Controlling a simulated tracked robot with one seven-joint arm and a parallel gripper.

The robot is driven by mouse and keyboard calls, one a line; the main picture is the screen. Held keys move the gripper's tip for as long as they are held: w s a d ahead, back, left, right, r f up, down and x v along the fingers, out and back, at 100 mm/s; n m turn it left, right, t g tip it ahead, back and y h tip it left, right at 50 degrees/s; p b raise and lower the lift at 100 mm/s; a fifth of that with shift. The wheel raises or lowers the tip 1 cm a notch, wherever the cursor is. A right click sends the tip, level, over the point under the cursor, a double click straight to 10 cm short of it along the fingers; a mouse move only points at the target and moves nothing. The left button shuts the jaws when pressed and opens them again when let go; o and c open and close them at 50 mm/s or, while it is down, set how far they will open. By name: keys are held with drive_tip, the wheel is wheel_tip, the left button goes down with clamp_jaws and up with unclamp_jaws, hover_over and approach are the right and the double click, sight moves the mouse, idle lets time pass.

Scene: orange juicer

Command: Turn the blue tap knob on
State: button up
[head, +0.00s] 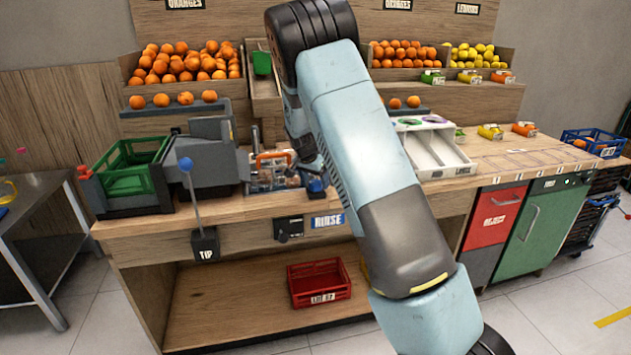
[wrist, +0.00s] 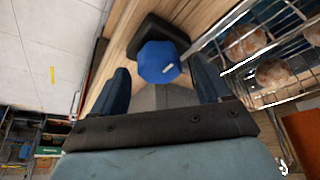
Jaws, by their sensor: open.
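The blue tap knob (wrist: 158,62) is a rounded blue cap with a small white mark, on a dark base (wrist: 160,30). In the wrist view it sits between the fingertips of my gripper (wrist: 160,72), with a finger on either side. The fingers are open, and gaps show between them and the knob. In the head view the blue knob (head: 317,185) is near the counter's front edge, just below my gripper (head: 304,160), which is partly hidden by my arm.
A wire rack (wrist: 270,65) holding round items stands close to my right finger in the wrist view. A lever with a blue ball (head: 186,163) stands left of the knob. A RINSE label (head: 328,221) is on the counter front. A red crate (head: 319,283) lies below.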

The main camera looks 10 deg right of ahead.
drive_tip(key=shift+f, duration=0.25)
drive_tip(key=shift+c, duration=0.2)
drive_tip(key=c, duration=0.9)
drive_tip(key=shift+d, duration=0.15)
drive_tip(key=shift+c, duration=0.4)
